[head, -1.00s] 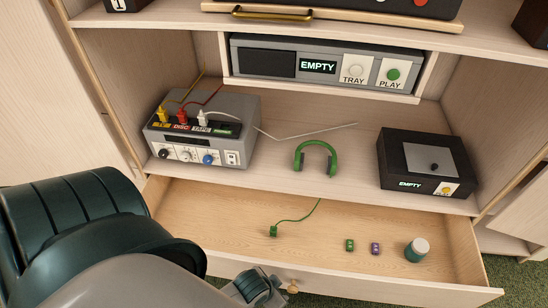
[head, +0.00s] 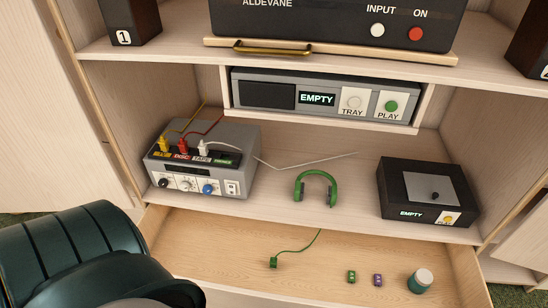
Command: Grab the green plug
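The green plug (head: 273,263) lies on the floor of the open drawer (head: 215,238), left of its middle. A thin green cord runs from it up and right toward the shelf edge. In the head view, my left arm fills the lower left corner in front of the drawer's left end. Its gripper is out of the frame. My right gripper is not in view either. Nothing is seen touching the plug.
Two small items, green (head: 351,277) and purple (head: 377,280), and a teal jar (head: 420,281) lie in the drawer. Above are a grey switch box (head: 205,160) with plugs, green headphones (head: 315,187), a black box (head: 428,190) and a player (head: 320,98).

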